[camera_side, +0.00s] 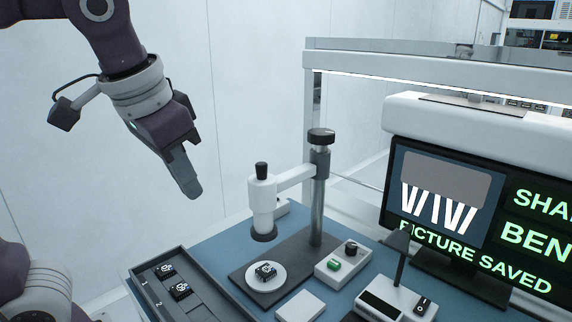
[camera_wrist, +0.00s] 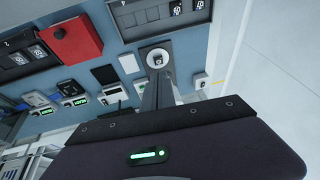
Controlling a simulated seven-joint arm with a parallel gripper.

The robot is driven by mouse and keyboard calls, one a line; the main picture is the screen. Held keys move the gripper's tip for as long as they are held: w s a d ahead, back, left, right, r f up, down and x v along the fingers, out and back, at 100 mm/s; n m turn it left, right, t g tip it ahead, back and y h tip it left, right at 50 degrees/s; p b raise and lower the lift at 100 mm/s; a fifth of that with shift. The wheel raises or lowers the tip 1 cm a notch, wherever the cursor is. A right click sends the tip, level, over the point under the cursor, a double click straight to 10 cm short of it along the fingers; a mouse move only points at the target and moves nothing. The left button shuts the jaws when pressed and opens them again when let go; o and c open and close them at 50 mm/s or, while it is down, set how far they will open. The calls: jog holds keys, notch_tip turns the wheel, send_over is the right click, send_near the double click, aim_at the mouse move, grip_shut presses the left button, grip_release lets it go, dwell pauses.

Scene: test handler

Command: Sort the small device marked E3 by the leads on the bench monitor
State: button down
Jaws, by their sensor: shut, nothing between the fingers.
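A small black device (camera_side: 266,271) with a white mark sits on the round white stage (camera_side: 280,284) under the bench scope (camera_side: 263,205). I cannot read its mark surely as E3. It also shows in the wrist view (camera_wrist: 158,61). The bench monitor (camera_side: 445,222) pictures a grey body with several white leads (camera_side: 438,208) that slant unevenly, some leaning together. Its green text reads "SHA", "BEN", cut off at the frame edge, and "PICTURE SAVED". My gripper (camera_side: 192,193) is shut and empty, raised left of the scope. Its fingers show in the wrist view (camera_wrist: 157,96).
A dark tray (camera_side: 207,312) at front left holds two marked devices (camera_side: 168,270). A control box with a green button (camera_side: 334,265) and a black-knobbed instrument (camera_side: 395,299) stand right of the stage. The wrist view shows a red box (camera_wrist: 75,41) and another tray (camera_wrist: 14,73) with devices.

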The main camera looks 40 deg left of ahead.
jog(key=w+d+r+n+g+y, duration=0.1)
jog(key=w+d+r+n+y, duration=0.3)
jog(key=w+d, duration=0.7)
jog(key=w+r+y, duration=0.1)
jog(key=w, duration=0.2)
jog(key=shift+d+r+y, duration=0.15)
jog(key=shift+r+y, duration=0.15)
jog(key=shift+r, duration=0.1)
send_near(269, 177)
jog(key=f, duration=0.1)
jog(key=w+a+f, duration=0.1)
jog(key=f, duration=0.2)
jog(key=shift+w+a, duration=0.2)
jog(key=shift+w, duration=0.05)
jog(key=shift+s+a+r, duration=0.1)
jog(key=shift+s+a, duration=0.05)
jog(key=shift+a, duration=0.45)
